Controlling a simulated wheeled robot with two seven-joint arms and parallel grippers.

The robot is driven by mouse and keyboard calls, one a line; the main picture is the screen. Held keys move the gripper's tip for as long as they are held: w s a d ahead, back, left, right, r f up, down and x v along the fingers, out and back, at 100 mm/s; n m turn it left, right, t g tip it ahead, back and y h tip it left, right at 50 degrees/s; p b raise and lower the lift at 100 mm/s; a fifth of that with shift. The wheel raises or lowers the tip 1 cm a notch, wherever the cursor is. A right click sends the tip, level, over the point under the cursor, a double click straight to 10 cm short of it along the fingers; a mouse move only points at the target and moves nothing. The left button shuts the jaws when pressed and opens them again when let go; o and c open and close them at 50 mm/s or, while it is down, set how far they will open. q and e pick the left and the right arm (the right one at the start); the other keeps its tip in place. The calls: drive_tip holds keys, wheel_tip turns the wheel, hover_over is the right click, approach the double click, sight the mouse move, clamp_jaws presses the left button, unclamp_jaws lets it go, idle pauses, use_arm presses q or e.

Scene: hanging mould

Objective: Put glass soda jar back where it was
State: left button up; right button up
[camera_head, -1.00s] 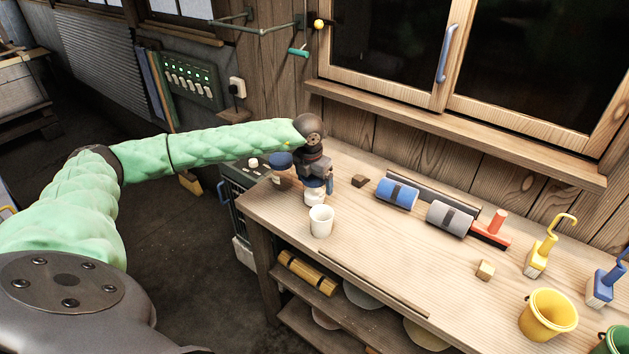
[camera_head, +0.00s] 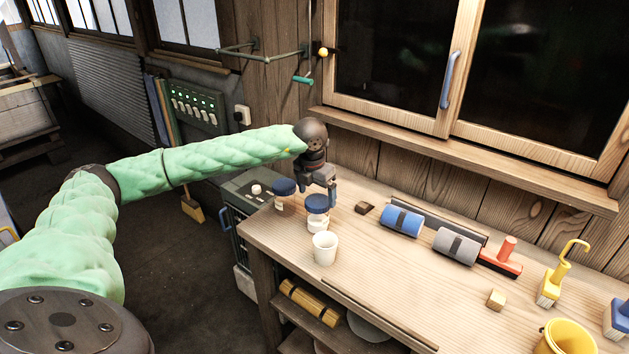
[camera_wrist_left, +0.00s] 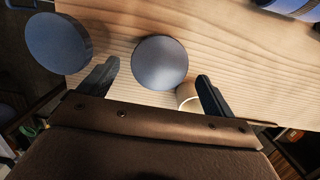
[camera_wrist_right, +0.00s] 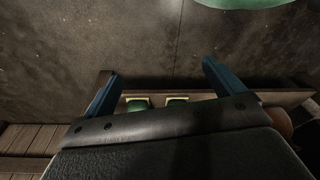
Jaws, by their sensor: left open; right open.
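Two jars with round blue lids stand near the left end of the workbench (camera_head: 390,262). The nearer jar (camera_head: 317,222) has a pale body and stands just behind a white cup (camera_head: 325,248); the other jar (camera_head: 284,187) is to its left. I cannot tell from the labels which holds soda. My left gripper (camera_head: 321,190) is open just above the nearer jar. In the left wrist view, that jar's lid (camera_wrist_left: 160,60) shows between the spread fingers, and the other lid (camera_wrist_left: 58,42) lies outside them. My right gripper (camera_wrist_right: 158,82) is open and empty, in its wrist view only.
A small dark block (camera_head: 365,208), a blue roll (camera_head: 402,221) and a grey roll (camera_head: 456,246) lie right of the jars. A wooden cube (camera_head: 496,299) and yellow bucket (camera_head: 566,339) are farther right. The bench front between cup and cube is mostly clear.

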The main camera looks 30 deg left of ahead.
use_arm(q)
drive_tip(key=r, duration=0.1)
drive_tip(key=r+b, duration=0.1)
drive_tip(key=r, duration=0.2)
drive_tip(key=shift+s+r+b, duration=0.2)
drive_tip(key=shift+s+b, duration=0.1)
drive_tip(key=shift+b, duration=0.1)
drive_tip(key=shift+s+r, duration=0.15)
drive_tip(key=shift+r, duration=0.7)
use_arm(e)
wheel_tip(320, 180, up, 6)
drive_tip(key=a, duration=0.1)
drive_tip(key=shift+w+a+r+g, duration=0.2)
drive_tip(key=shift+w+r+g, duration=0.1)
drive_tip(key=shift+w, duration=0.1)
use_arm(q)
drive_tip(key=shift+f, duration=0.1)
use_arm(e)
drive_tip(key=shift+s+f, duration=0.1)
drive_tip(key=shift+f, duration=0.05)
